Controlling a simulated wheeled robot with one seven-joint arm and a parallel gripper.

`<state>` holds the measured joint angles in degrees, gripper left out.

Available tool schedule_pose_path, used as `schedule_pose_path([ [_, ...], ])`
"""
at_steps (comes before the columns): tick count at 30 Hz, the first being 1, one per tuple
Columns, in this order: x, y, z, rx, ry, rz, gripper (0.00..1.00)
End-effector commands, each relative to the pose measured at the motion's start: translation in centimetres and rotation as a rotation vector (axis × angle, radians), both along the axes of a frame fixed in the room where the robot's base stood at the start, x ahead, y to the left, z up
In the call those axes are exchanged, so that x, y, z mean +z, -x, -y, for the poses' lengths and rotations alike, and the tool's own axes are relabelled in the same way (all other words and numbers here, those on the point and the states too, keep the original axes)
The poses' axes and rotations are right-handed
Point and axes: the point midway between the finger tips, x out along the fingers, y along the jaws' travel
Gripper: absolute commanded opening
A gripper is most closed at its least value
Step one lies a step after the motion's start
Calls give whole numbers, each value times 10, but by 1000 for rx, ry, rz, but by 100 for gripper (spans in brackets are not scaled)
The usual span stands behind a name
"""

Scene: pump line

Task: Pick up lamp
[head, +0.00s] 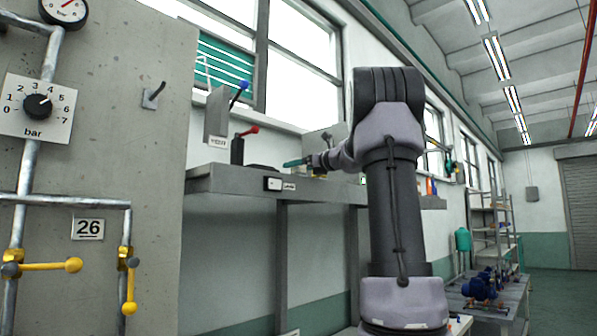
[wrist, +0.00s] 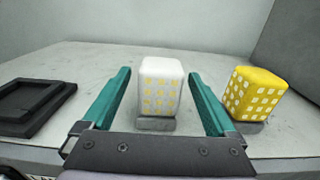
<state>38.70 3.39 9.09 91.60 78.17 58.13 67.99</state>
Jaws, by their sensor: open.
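In the wrist view a white, rounded block with rows of yellow dots (wrist: 160,85) stands upright on a small grey base. It looks like a lamp. My gripper (wrist: 160,74) is open, with one teal finger on each side of this block and a gap to both. A similar yellow block with white squares (wrist: 255,95) stands on a grey base to the right, outside the fingers. In the head view my gripper (head: 294,163) is over the grey wall shelf, and I cannot clearly make out the blocks there.
A black square frame or tray (wrist: 30,103) lies left of the fingers. A grey wall rises behind the blocks. In the head view the grey shelf (head: 230,181) carries a lever box with a red knob (head: 238,150) left of my gripper. A concrete panel with pipes (head: 150,130) stands at left.

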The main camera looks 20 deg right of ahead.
Motion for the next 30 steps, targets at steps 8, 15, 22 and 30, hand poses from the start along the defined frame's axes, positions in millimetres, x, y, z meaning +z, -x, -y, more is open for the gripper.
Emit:
schedule_pose_path([
  [8,0,0,0,0,0,0,54],
  [15,0,0,0,0,1,0,0],
  [22,5,0,0,0,1,0,0],
  [30,46,0,0,1,4,5,0],
])
